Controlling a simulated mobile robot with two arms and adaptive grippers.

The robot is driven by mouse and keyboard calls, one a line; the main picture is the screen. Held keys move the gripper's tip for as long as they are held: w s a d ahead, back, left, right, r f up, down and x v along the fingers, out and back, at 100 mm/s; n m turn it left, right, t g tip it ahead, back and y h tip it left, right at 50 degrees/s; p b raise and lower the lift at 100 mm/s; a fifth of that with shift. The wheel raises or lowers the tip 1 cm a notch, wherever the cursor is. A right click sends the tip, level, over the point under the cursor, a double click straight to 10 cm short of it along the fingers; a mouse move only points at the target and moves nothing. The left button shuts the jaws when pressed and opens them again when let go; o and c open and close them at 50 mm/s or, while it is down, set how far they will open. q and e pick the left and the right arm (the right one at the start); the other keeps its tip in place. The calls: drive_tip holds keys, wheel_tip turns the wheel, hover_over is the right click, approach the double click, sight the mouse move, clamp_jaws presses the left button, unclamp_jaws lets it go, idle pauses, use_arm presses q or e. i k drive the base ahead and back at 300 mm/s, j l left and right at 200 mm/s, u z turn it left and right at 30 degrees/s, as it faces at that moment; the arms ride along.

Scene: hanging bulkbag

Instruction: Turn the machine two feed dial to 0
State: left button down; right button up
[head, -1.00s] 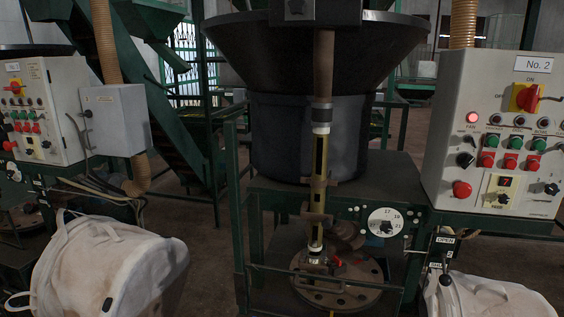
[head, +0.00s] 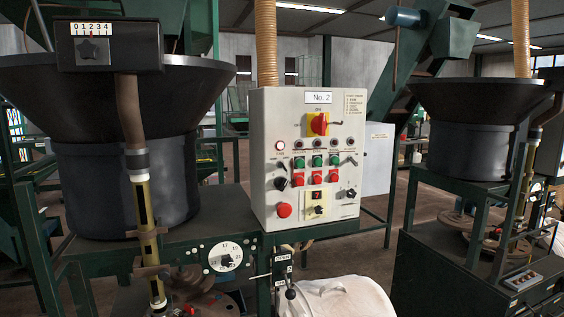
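A control panel (head: 345,215) labelled "No. 2" stands at the middle of the head view. At the upper left, a dark box on the hopper's front carries a black lobed dial knob (head: 94,49) under a white scale (head: 91,29) marked 0 1 2 3 4. A small red mark shows near the 2 on the scale. No "feed" label is readable on it. Neither of my grippers is in view.
A black hopper (head: 190,75) with a vertical pipe stands at the left. A round white numbered dial (head: 226,257) sits on the green frame below. A lever marked OPEN (head: 290,293) and a white bulk bag (head: 345,298) are below the panel. Another machine stands at the right.

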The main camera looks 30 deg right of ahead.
sight(318, 210)
drive_tip(key=z, duration=1.25)
